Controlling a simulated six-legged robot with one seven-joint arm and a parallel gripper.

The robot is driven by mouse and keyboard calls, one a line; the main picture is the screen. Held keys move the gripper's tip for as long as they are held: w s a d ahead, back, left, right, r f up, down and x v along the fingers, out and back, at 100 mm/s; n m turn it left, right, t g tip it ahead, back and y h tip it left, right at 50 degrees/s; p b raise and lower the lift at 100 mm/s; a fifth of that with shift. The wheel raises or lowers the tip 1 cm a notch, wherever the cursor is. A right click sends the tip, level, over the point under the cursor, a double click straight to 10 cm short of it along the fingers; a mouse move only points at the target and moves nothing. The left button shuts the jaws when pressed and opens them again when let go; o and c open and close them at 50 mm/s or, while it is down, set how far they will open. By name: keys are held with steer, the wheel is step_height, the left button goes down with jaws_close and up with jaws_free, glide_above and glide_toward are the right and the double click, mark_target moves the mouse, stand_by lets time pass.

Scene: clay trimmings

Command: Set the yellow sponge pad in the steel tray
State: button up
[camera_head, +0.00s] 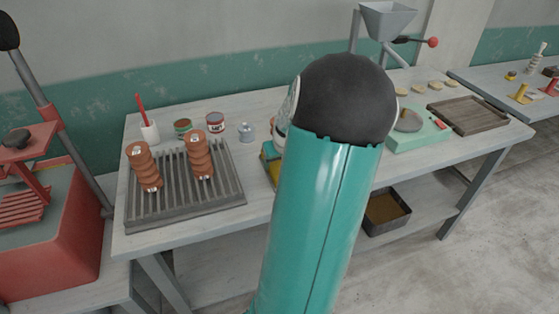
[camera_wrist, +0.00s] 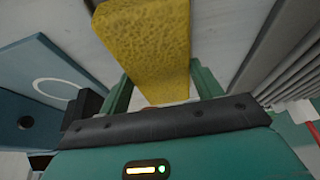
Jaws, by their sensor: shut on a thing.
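The yellow sponge pad (camera_wrist: 150,45) is a thick, pitted block in the wrist view. My gripper (camera_wrist: 162,90) is shut on it, with a green finger on each side, and the pad sticks out past the fingers. In the head view, a sliver of yellow (camera_head: 268,152) shows beside my arm, which hides most of the gripper and the pad. I cannot make out a clear steel tray on the bench top; my arm covers the middle of it. A dark metal-looking box (camera_head: 399,226) with brown contents sits on the lower shelf.
A green scale (camera_head: 425,135) and a wooden tray (camera_head: 470,116) are at right. A blue-grey panel (camera_wrist: 45,80) is close by.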

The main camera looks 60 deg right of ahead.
steer(key=o, duration=1.1)
steer(key=shift+s+r, duration=0.15)
steer(key=shift+r, duration=0.3)
steer(key=v, duration=1.1)
steer(key=shift+a+r, duration=0.1)
